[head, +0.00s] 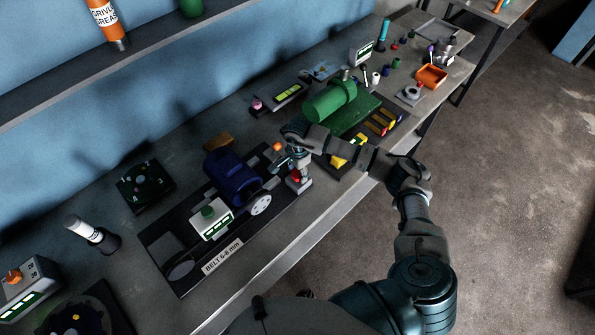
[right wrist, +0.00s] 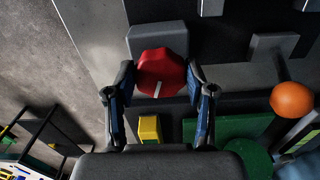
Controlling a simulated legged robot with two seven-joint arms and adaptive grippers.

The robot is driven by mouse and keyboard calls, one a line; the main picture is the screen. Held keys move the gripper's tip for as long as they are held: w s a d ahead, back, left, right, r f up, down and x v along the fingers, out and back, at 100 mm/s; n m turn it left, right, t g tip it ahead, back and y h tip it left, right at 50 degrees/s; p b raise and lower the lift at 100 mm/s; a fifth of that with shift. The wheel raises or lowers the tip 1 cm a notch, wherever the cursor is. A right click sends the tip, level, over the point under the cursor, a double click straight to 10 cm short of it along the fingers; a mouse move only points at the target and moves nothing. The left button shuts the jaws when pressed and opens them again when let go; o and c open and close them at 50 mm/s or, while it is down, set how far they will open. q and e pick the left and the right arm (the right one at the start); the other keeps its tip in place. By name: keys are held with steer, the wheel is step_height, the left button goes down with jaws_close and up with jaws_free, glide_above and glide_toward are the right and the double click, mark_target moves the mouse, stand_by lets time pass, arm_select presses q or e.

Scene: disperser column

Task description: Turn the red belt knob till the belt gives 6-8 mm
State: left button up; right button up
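The red belt knob (head: 296,176) is at the right end of the belt board (head: 160,236), by a grey block. In the right wrist view the knob (right wrist: 162,70) faces me, its white pointer line toward the bottom. My right gripper (right wrist: 160,85) has one finger on each side of the knob, tips close to its edges; I see no clear grip on it. In the head view the right gripper (head: 293,158) is just above the knob. A gauge box with a green display (head: 211,219) stands on the board; its reading is too small to read. My left gripper is out of view.
A blue motor (head: 229,178) and a pale pulley (head: 261,204) are on the board, behind a "BELT 6-8 mm" label (head: 222,256). An orange ball (right wrist: 292,99) is close right of the fingers. A green machine (head: 331,102) stands behind the gripper.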

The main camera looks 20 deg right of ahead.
steer(key=c, duration=0.3)
steer(key=m+b, duration=0.2)
steer(key=m, duration=0.2)
steer(key=shift+w+f+m+b, duration=0.1)
steer(key=shift+w+m+b, duration=0.05)
steer(key=shift+m+b, duration=0.2)
steer(key=m+b, duration=0.1)
steer(key=m, duration=0.2)
steer(key=shift+w+m, duration=0.1)
steer(key=shift+m, duration=0.15)
steer(key=m+b, duration=0.1)
steer(key=m, duration=0.3)
steer(key=shift+w+d+m+b, duration=0.1)
steer(key=shift+m+b, duration=0.2)
steer(key=m, duration=0.4)
steer(key=shift+d+r+b, duration=0.1)
steer(key=shift+r+b, duration=0.1)
steer(key=shift+b, duration=0.1)
steer(key=m, duration=0.5)
steer(key=shift+w+d, duration=0.1)
steer(key=shift+r, duration=0.1)
